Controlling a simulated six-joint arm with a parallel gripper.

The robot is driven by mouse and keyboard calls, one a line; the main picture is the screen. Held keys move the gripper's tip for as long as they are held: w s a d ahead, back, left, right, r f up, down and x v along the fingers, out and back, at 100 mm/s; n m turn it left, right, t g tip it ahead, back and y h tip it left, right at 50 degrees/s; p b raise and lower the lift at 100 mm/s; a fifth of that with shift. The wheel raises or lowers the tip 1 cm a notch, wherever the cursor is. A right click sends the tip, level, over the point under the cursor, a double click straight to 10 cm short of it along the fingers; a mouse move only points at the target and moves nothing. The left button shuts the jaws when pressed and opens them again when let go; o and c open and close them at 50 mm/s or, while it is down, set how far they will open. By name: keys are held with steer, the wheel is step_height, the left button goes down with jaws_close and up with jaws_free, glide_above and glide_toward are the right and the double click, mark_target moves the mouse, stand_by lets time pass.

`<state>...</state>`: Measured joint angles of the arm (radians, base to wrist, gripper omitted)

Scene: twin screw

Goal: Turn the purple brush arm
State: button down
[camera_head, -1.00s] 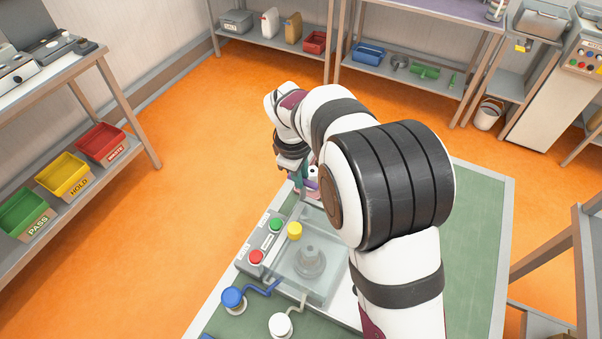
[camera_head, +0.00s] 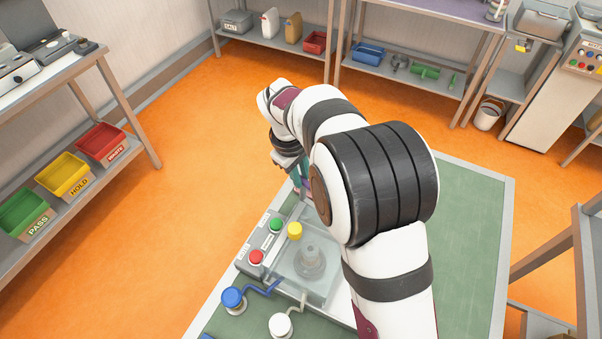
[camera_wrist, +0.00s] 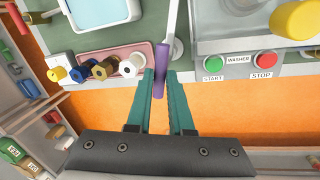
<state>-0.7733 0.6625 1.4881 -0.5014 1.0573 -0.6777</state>
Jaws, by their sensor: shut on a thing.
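The purple brush arm (camera_wrist: 160,67) shows in the wrist view as a purple bar at the end of a pale rod (camera_wrist: 173,22). My gripper (camera_wrist: 161,82) has two green fingers, one on each side of the purple bar, and is shut on it. In the head view my gripper (camera_head: 299,178) is mostly hidden behind my own arm. The purple bar is hardly visible there.
The washer (camera_head: 300,262) has a clear cover, a green START button (camera_wrist: 213,63), a red STOP button (camera_wrist: 265,60) and a yellow knob (camera_head: 294,230). A pink tray (camera_wrist: 138,62) with several spools lies left of the brush arm. Blue (camera_head: 232,296) and white (camera_head: 281,325) knobs stand in front.

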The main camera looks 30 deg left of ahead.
steer(key=m, duration=0.5)
steer(key=shift+g+h, duration=0.3)
steer(key=shift+h, duration=0.1)
steer(key=shift+w+m, duration=0.1)
steer(key=shift+m, duration=0.2)
steer(key=c, duration=0.8)
jaws_free()
steer(key=r, duration=0.5)
steer(key=s+a+r, duration=0.1)
steer(key=r, duration=0.4)
steer(key=s+a+r, duration=0.1)
steer(key=r, duration=0.4)
steer(key=shift+s+a+r, duration=0.15)
steer(key=shift+r, duration=0.15)
